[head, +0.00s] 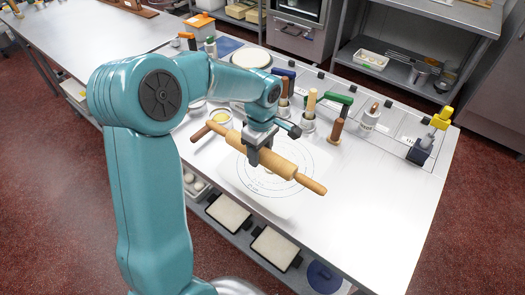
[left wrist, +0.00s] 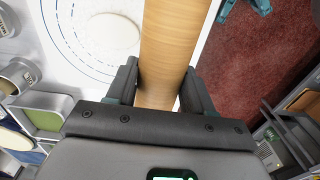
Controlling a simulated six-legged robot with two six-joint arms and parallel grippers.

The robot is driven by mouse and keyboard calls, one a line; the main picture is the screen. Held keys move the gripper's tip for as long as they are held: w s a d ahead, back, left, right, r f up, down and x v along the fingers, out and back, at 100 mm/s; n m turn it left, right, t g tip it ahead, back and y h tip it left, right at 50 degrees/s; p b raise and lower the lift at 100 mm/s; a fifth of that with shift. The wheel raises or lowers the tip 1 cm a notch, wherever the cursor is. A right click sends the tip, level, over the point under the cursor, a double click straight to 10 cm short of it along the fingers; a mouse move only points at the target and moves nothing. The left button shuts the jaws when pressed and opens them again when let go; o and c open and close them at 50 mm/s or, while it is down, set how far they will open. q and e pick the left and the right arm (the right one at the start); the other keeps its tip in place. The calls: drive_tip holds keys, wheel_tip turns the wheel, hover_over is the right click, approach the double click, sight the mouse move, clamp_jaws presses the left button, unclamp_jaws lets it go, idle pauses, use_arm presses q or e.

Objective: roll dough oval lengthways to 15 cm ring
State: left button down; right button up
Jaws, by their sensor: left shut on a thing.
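My left gripper (head: 258,152) is shut around the barrel of a wooden rolling pin (head: 284,166), over the ringed mat. The pin lies diagonally in the head view, and I cannot tell whether it touches anything below. In the left wrist view, the pin (left wrist: 172,45) runs between both fingers of the left gripper (left wrist: 160,88). The pale, nearly round dough (left wrist: 103,33) lies inside the printed rings, beside the pin. In the head view the pin and gripper largely hide it. The white mat (head: 232,177) has printed concentric rings. My right gripper is not in view.
A bowl with yellow contents (head: 220,116) stands behind the mat. Holders with wooden and green-handled tools (head: 338,98) line the back. A yellow-topped dark item (head: 422,148) stands at the right. The table's front right (head: 380,215) is clear. Trays (head: 229,213) lie on a lower shelf.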

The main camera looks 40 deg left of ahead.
use_arm(q)
drive_tip(key=shift+w, duration=0.1)
drive_tip(key=shift+f+b, duration=0.15)
drive_tip(key=shift+b, duration=0.15)
drive_tip(key=shift+f+b, duration=0.9)
drive_tip(key=shift+f, duration=0.05)
wheel_tip(320, 180, down, 7)
drive_tip(key=b, duration=0.6)
drive_tip(key=shift+f+b, duration=0.2)
drive_tip(key=shift+b, duration=0.1)
drive_tip(key=shift+f, duration=0.1)
drive_tip(key=shift+c, duration=1.8)
unclamp_jaws()
drive_tip(key=shift+r+p, duration=2.4)
drive_tip(key=shift+r, duration=1.2)
